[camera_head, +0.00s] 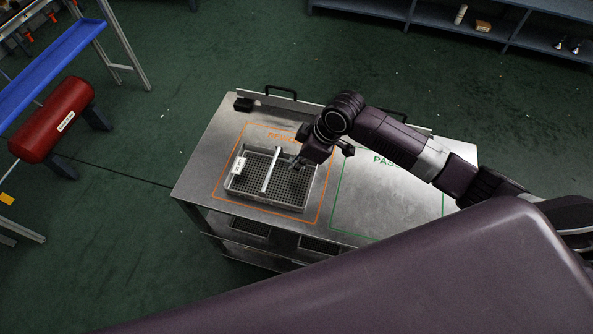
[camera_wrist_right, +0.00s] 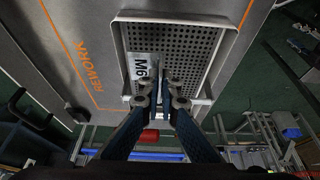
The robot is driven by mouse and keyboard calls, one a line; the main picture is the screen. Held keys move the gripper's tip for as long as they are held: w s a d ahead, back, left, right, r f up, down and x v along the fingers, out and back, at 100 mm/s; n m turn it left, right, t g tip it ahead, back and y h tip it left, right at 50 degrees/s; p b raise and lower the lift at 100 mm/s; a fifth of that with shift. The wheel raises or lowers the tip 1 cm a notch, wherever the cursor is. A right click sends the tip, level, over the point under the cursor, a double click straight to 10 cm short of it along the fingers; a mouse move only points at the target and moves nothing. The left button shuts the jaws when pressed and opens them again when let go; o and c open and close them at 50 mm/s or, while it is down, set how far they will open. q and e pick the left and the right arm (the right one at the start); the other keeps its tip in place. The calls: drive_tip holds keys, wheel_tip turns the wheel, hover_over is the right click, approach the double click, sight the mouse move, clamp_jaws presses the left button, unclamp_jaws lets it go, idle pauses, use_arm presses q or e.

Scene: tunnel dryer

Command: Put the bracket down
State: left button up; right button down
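My right gripper (camera_head: 298,163) points down over the right part of a perforated metal tray (camera_head: 249,198), close to its floor. In the right wrist view, its fingertips (camera_wrist_right: 160,82) stand close together over the tray (camera_wrist_right: 213,45). I cannot make out a bracket between them, and the fingers hide part of the tray. A bright bar (camera_head: 271,170) crosses the tray's middle. A white label (camera_head: 239,166) sits at its left side; it reads M6 in the wrist view (camera_wrist_right: 145,68). My left gripper is not in view.
The tray lies inside the orange REWORK outline on a steel table (camera_head: 208,168). The green PASS outline to its right looks empty where visible. A small black object (camera_head: 243,104) is at the table's back left corner.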

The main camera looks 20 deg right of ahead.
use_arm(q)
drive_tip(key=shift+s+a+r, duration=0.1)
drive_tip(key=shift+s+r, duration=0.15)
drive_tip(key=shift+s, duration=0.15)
use_arm(e)
drive_tip(key=shift+f, duration=2.45)
drive_tip(key=shift+f, duration=0.1)
drive_tip(key=c, duration=2.2)
unclamp_jaws()
drive_tip(key=shift+o, duration=0.2)
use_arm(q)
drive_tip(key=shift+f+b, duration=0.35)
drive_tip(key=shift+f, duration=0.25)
use_arm(e)
drive_tip(key=v, duration=1.2)
